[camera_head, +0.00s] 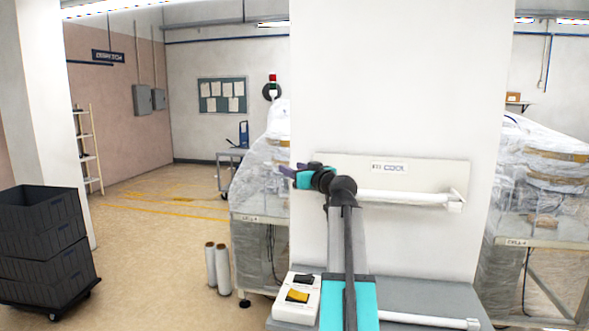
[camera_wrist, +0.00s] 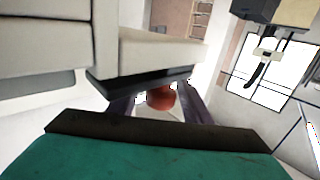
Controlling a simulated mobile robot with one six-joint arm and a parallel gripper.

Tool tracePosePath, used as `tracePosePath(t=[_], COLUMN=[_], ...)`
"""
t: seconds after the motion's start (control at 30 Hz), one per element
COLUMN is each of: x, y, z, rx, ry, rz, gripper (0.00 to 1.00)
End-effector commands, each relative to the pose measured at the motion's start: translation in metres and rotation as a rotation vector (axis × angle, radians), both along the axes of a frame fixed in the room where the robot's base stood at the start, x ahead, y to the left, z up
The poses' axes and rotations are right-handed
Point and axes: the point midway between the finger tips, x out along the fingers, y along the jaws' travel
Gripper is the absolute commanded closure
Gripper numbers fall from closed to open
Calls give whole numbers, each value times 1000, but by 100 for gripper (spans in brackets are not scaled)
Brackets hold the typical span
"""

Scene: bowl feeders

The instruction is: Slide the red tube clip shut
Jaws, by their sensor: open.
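My gripper (camera_head: 291,172) reaches to the left end of the white wall panel (camera_head: 430,171) labelled COOL in the head view, its purple fingers pointing left. In the wrist view my gripper (camera_wrist: 156,103) shows two parted purple fingers. A rounded red part (camera_wrist: 163,97), seemingly the red tube clip, shows between them, partly hidden by a dark-edged pale block. I cannot tell whether the fingers touch it or how far the clip is slid. The clip is not visible in the head view. A white tube (camera_head: 400,197) runs along the panel's lower edge.
A white pillar (camera_head: 400,80) stands behind the panel. A grey ledge (camera_head: 420,296) below it carries a white box (camera_head: 296,300) with a yellow switch. Wrapped machines (camera_head: 262,170) stand on both sides. Dark crates (camera_head: 45,245) stand at the left; the floor between is mostly open.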

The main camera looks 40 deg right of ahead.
Motion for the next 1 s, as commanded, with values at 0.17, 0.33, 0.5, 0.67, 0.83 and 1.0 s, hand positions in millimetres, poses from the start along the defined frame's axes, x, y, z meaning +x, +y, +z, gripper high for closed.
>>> tracePosePath(t=[0.17, 0.33, 0.5, 0.67, 0.83, 1.0], x=[0, -1, -1, -1, -3, -7], y=[0, 0, 0, 0, 2, 5], z=[0, 0, 0, 0, -2, -3], rx=[0, 0, 0, 0, 0, 0], ry=[0, 0, 0, -1, -2, -1], rz=[0, -1, -1, 0, 10, 27], gripper=[55, 81, 100, 100, 100, 100])
